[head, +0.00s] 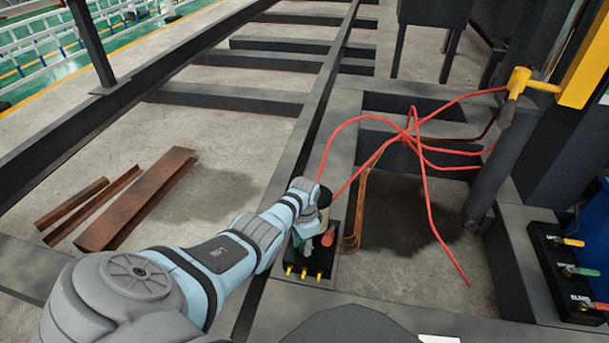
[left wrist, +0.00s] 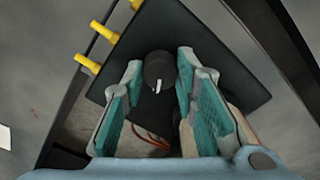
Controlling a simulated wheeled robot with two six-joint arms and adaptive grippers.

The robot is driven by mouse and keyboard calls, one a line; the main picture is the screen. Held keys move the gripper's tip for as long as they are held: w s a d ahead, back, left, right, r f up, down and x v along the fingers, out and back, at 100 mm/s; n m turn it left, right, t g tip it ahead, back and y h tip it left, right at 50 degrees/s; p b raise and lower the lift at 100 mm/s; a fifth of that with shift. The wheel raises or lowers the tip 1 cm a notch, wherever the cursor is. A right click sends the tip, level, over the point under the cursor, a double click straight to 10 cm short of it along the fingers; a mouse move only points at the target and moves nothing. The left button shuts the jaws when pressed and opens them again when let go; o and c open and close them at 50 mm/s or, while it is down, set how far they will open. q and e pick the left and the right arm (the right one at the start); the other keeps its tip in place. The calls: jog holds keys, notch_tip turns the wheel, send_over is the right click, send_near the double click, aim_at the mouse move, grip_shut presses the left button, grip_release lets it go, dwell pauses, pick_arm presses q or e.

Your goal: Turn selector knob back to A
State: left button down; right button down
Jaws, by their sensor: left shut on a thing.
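The selector knob (left wrist: 160,70) is a round black knob with a white pointer mark, on a dark control box (left wrist: 205,35). In the left wrist view the mark points toward the bottom of the picture. My left gripper (left wrist: 158,66) has its teal-padded fingers on both sides of the knob and is shut on it. In the head view my left gripper (head: 312,238) is over the box (head: 300,268), and I cannot make out the knob there. No letter A is readable. My right gripper is not in view.
Yellow fittings (head: 303,272) stick out of the box's near side. A red part (head: 328,238) sits beside my gripper. Red hoses (head: 425,165) loop across the frame to the right. Rusty steel channels (head: 137,200) lie on the floor at left. Coloured valve handles (head: 580,270) are at far right.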

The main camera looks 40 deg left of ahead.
pick_arm(q)
jog(key=shift+r+n, duration=0.1)
jog(key=shift+n, duration=0.6)
jog(key=shift+n+p, duration=0.3)
jog(key=shift+n, duration=0.5)
jog(key=c, duration=1.3)
grip_release()
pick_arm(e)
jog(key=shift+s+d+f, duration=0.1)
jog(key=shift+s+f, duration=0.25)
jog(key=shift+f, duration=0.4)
pick_arm(q)
notch_tip(320, 180, up, 12)
jog(key=shift+f, duration=0.1)
